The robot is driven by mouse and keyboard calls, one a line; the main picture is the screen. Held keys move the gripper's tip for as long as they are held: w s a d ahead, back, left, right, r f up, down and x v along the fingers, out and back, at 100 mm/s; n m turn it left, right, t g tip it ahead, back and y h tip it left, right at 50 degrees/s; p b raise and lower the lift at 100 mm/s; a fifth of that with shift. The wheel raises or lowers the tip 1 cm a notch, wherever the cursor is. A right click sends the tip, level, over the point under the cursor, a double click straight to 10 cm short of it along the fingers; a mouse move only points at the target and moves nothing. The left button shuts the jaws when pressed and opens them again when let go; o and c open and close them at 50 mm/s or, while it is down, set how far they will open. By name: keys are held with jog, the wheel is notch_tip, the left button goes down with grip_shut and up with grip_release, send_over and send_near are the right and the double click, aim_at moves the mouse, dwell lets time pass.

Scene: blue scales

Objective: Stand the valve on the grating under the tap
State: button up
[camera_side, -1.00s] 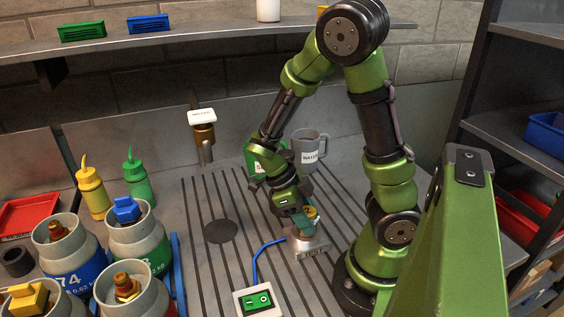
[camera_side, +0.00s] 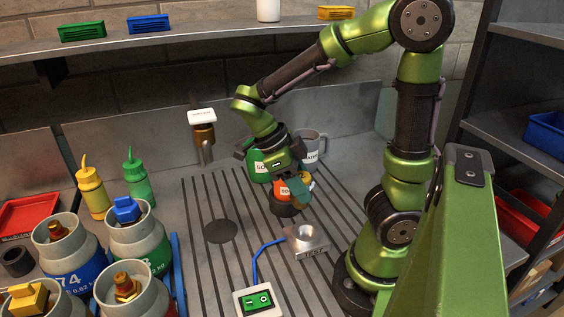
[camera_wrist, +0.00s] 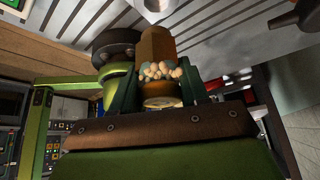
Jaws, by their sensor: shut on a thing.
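The brass valve (camera_wrist: 156,46) is between my gripper's fingers (camera_wrist: 160,92) in the wrist view, with pale bubbles clustered on its side. In the side view my gripper (camera_side: 298,188) is raised over the right half of the slatted grating (camera_side: 240,274), shut on the valve, which the fingers largely hide. The tap (camera_side: 204,134), with a white top and brass body, is at the back left; its spout points down, left of my gripper. A dark round disc (camera_side: 220,231) lies on the grating in front of the tap.
A green mug (camera_side: 255,158) and grey mug (camera_side: 311,146) stand behind. An orange labelled part shows at the gripper.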

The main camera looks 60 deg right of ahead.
jog(key=w+a+r+n+t+h, duration=0.25)
jog(key=w+a+n, duration=0.25)
jog(key=w+n, duration=0.25)
jog(key=shift+n+h, duration=0.25)
jog(key=shift+n, duration=0.1)
jog(key=f, duration=1.4)
jog(key=shift+s+d, duration=0.1)
jog(key=shift+d, duration=0.15)
jog(key=w, duration=0.8)
jog(key=shift+w+r, duration=0.15)
jog(key=shift+w, duration=0.6)
jog(key=w, duration=0.1)
jog(key=w+f, duration=0.1)
jog(key=w, duration=0.1)
jog(key=shift+d, duration=0.1)
jog(key=shift+f, duration=0.15)
